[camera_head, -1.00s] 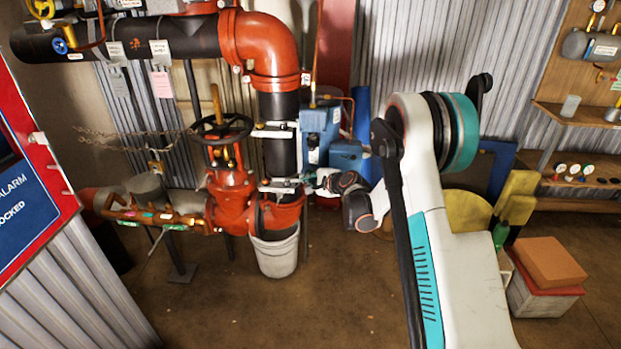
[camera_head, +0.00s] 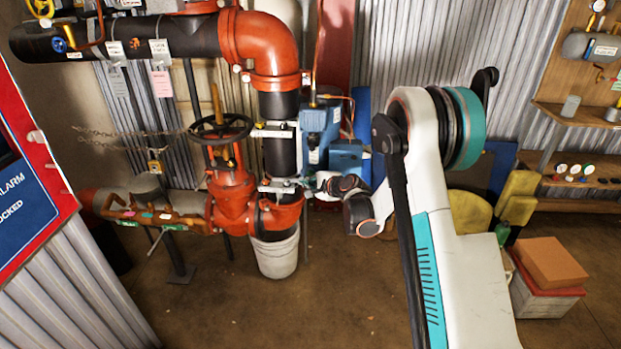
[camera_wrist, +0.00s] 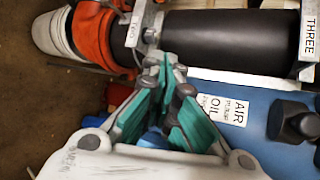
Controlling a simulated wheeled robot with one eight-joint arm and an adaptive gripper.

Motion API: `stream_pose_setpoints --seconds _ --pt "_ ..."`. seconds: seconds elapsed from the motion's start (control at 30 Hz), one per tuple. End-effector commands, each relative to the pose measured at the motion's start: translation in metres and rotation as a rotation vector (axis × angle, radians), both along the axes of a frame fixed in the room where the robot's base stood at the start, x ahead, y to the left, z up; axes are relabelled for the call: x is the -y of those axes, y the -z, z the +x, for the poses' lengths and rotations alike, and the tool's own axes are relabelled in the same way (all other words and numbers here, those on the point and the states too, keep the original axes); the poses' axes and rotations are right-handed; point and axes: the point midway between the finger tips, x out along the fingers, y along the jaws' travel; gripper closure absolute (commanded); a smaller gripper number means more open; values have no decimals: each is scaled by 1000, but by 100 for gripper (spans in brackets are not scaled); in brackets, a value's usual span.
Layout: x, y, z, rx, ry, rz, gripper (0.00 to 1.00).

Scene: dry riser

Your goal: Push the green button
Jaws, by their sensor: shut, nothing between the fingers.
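I cannot make out a green button in either view. My gripper (camera_wrist: 160,70) is shut and empty, its teal-padded fingers closing together at the tips in the wrist view. In the head view my gripper (camera_head: 309,184) is small and partly lost against the red and black pipework, just below the blue unit (camera_head: 318,128). In the wrist view the tips lie in front of the black pipe (camera_wrist: 235,42), near a grey clamp. The blue casing labelled AIR OIL (camera_wrist: 250,112) lies to their right, with dark knobs on it.
A red valve with a black handwheel (camera_head: 220,128) stands left of the vertical pipe. A white bucket (camera_head: 277,257) stands under the pipe; it also shows in the wrist view (camera_wrist: 52,32). An alarm panel (camera_head: 30,170) edges the left. The floor in front is clear.

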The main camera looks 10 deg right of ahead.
Motion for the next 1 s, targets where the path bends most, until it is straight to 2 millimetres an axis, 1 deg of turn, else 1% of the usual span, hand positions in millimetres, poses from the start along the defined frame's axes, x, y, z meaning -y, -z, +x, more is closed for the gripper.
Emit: stream_pose_setpoints --seconds 0.1,0.5,0.63,0.9,0.97,1.0 --pt "-4 1 -11 0 0 0 100" --pt "-15 1 -44 0 -1 0 100" --pt "-16 0 -47 0 -1 0 100" --pt "-16 -1 -47 1 1 3 100" --pt "-16 -6 -47 3 10 21 100" --pt "-17 -14 -47 7 22 47 100"
